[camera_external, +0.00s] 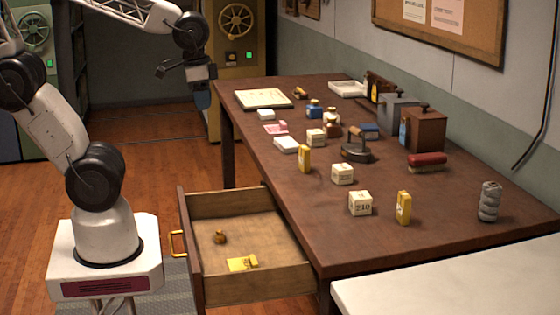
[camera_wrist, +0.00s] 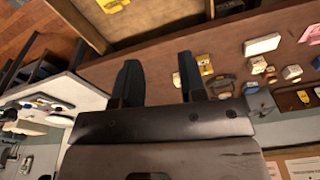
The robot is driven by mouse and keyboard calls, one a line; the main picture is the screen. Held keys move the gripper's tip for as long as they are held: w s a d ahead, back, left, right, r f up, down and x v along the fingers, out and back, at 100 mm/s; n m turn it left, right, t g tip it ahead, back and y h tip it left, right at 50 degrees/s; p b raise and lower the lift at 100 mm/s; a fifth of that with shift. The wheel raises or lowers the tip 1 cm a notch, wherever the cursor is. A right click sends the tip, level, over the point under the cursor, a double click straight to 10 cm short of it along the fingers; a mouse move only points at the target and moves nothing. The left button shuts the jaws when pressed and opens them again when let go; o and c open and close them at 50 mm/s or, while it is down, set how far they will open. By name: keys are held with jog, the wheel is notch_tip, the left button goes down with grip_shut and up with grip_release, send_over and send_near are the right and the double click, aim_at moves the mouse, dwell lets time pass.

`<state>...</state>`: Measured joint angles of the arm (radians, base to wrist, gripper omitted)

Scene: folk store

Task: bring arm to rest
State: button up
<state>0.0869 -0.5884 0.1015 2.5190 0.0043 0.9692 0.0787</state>
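My gripper (camera_external: 183,84) is raised in the air at the upper left, beyond the open drawer and left of the table's far end. In the wrist view my gripper (camera_wrist: 159,80) shows two dark fingers spread apart with nothing between them. It touches nothing that I can see. My white arm with black joints rises from its base at the left and bends over at the top, partly cut off by the picture's edge.
The brown table (camera_external: 290,210) carries several boxes, an iron (camera_external: 357,150) and a brush (camera_external: 427,162). Open floor lies beyond the drawer.

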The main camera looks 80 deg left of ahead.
jog(key=shift+s+a+r+n+t, duration=0.25)
jog(key=shift+a+r+n, duration=0.2)
jog(key=shift+a+r, duration=0.15)
jog(key=shift+s+a+r+n+t, duration=0.1)
jog(key=shift+a+r+n+t, duration=0.15)
jog(key=shift+a+r+n, duration=0.25)
